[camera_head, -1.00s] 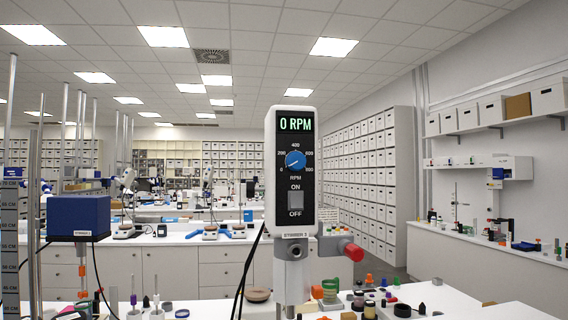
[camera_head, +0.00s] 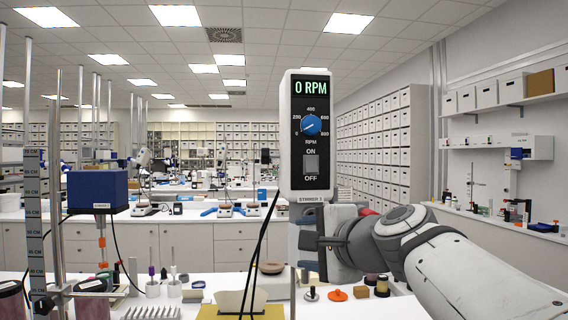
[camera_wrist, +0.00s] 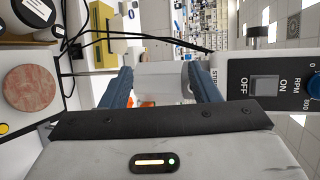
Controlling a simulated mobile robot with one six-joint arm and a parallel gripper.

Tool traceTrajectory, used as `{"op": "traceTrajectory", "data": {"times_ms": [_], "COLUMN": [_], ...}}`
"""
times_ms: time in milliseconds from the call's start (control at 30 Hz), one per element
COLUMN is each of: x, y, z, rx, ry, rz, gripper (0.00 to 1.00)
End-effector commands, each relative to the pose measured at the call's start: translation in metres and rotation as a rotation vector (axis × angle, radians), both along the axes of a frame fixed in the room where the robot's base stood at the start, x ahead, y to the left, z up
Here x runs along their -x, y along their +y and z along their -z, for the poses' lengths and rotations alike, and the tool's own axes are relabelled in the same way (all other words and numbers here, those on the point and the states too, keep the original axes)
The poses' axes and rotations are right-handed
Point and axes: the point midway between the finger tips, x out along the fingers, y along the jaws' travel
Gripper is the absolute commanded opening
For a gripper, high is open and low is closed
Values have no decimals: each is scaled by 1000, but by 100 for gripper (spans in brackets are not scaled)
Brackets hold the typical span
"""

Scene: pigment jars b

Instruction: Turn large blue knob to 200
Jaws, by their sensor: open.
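The large blue knob (camera_head: 311,125) is on the black front panel of the white stirrer unit (camera_head: 285,135). Its white pointer line points lower left, towards the 0 mark. The green display (camera_head: 311,87) reads 0 RPM. The ON/OFF switch (camera_head: 311,163) is below the knob. My gripper (camera_head: 312,240) is below the stirrer's front panel, apart from the knob. In the wrist view my gripper (camera_wrist: 163,76) has its fingers apart with nothing held. There the panel lies sideways at right, and the knob (camera_wrist: 315,86) is partly cut off by the edge.
Black cables (camera_head: 262,250) hang left of the stirrer. A blue box-shaped device (camera_head: 97,188) on a stand is at left. Small jars (camera_head: 382,287) and an orange item (camera_head: 337,295) stand on the bench below my arm. The space before the panel looks clear.

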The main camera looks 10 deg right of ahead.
Motion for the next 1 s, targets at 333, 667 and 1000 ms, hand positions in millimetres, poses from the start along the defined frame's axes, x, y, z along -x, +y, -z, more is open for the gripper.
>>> {"op": "traceTrajectory", "data": {"times_ms": [333, 667, 1000], "x": [-17, -31, -78], "y": [-44, -48, -35], "z": [-161, -193, -207], "rx": [-730, -856, -854], "ry": [-227, -255, -256], "rz": [126, 122, 124], "gripper": [56, 56, 56]}}
